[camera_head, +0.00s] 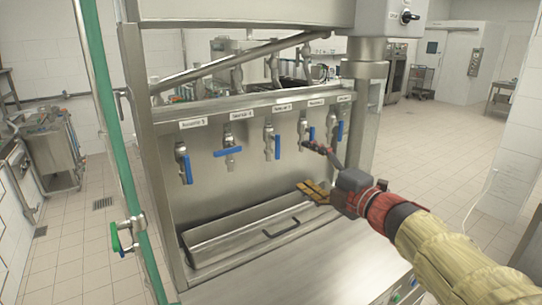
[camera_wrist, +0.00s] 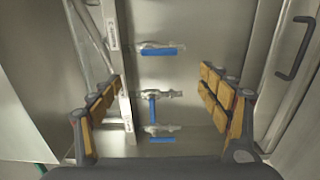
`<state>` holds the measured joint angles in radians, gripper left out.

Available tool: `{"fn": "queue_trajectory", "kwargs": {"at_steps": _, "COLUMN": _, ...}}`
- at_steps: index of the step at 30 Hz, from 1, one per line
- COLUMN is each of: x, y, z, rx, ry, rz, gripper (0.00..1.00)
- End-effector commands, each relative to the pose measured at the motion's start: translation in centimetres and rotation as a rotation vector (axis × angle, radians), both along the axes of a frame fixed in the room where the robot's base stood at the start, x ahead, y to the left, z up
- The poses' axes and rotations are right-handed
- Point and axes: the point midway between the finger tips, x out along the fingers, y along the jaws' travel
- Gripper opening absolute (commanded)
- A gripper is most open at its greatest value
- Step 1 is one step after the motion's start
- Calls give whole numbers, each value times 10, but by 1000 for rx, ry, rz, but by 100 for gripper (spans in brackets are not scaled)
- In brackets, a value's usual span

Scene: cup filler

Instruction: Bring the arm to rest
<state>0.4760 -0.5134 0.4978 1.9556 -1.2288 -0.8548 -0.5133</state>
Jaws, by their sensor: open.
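My gripper (camera_head: 304,168) is at the right side of the steel filling machine in the head view, in front of the tap panel (camera_head: 220,185). Its two fingers are spread wide with nothing between them. In the wrist view my gripper (camera_wrist: 161,80) shows both yellow-padded fingers apart, with the taps on the panel beyond. My arm, in a yellow sleeve with a red band near the wrist, reaches in from the lower right. No cup shows in either view.
Several taps with blue levers (camera_head: 187,170) line the panel. Below is a steel trough (camera_head: 215,243) with a dark handle (camera_head: 281,228). A green pipe (camera_head: 104,110) stands at the left front. A steel post (camera_head: 364,115) is close behind my gripper. Tiled floor (camera_head: 435,140) is free at right.

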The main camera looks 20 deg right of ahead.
Motion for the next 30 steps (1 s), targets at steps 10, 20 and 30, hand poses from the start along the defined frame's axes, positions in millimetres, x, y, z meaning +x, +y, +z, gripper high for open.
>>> {"fn": "queue_trajectory", "kwargs": {"at_steps": 10, "x": 7, "y": -86, "z": -41, "rx": 229, "ry": 154, "rz": -346, "gripper": 77}}
{"fn": "queue_trajectory", "kwargs": {"at_steps": 20, "x": -97, "y": -158, "z": -140, "rx": 805, "ry": 433, "rz": -977, "gripper": 77}}
{"fn": "queue_trajectory", "kwargs": {"at_steps": 30, "x": -242, "y": -32, "z": -229, "rx": 1276, "ry": 892, "rz": -1285, "gripper": 77}}
